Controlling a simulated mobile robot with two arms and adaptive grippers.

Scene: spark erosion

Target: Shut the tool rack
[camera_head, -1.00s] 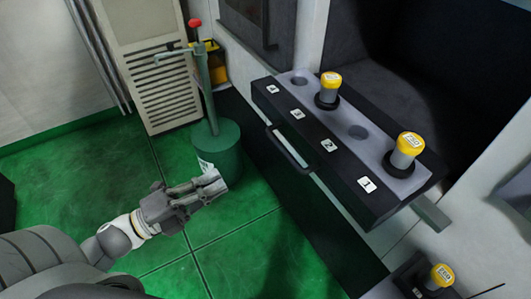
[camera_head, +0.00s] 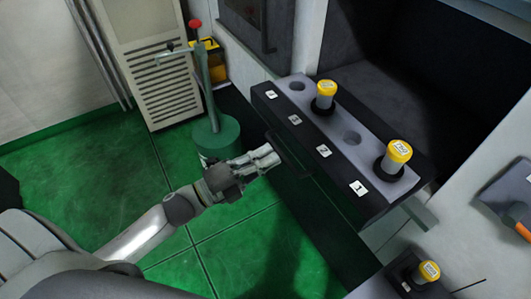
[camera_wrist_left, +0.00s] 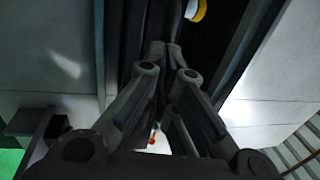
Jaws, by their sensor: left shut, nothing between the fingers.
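The tool rack (camera_head: 345,192) is a black drawer with a grey top, standing out from the machine's dark opening. Its top has a row of round holes. Two yellow-capped tool holders, one at the far part (camera_head: 325,94) and one at the near part (camera_head: 397,156), stand upright in it. A black bar handle (camera_head: 290,157) is on its front. My left gripper (camera_head: 272,155) is shut and empty, its tips right at the handle; I cannot tell whether they touch. In the left wrist view its fingers (camera_wrist_left: 172,52) are together below a yellow cap (camera_wrist_left: 197,10). My right gripper is out of view.
A green round-based stand (camera_head: 218,138) with a red knob is just behind my left gripper. A louvered cabinet (camera_head: 155,65) is at the back left. Another yellow-capped holder (camera_head: 428,271) stands at lower right. The green floor (camera_head: 120,185) at left is clear.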

